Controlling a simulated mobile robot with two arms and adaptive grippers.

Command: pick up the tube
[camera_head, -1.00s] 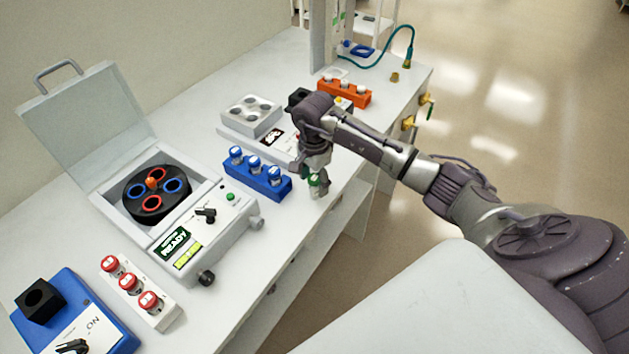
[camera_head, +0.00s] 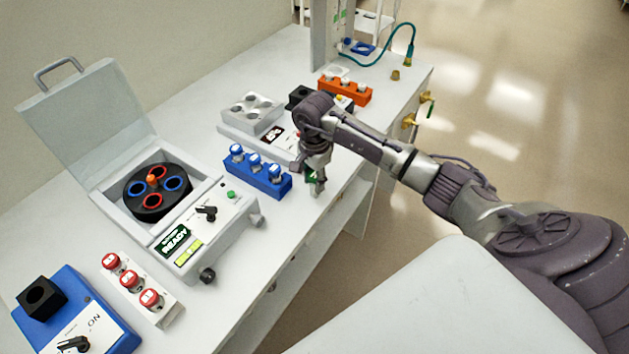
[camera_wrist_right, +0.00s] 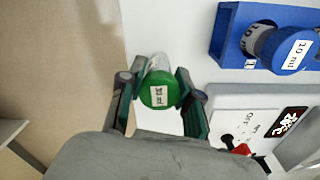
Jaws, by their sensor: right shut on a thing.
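The tube is clear with a green cap that bears a white label. The cap shows between the fingers in the right wrist view (camera_wrist_right: 160,92), with part of the clear body beyond it. My right gripper (camera_wrist_right: 160,97) is shut on the tube, one finger on each side. In the head view my right gripper (camera_head: 316,182) points down at the bench's front edge, and only a little green shows between its fingers. I cannot tell whether the tube touches the bench. My left gripper is not in view.
A blue rack (camera_head: 258,182) of capped tubes stands just left of the gripper. A heater block (camera_head: 252,112) and an orange rack (camera_head: 345,92) stand behind. The open centrifuge (camera_head: 120,205), a white rack of red-capped tubes (camera_head: 168,318) and a blue device (camera_head: 108,325) stand at left.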

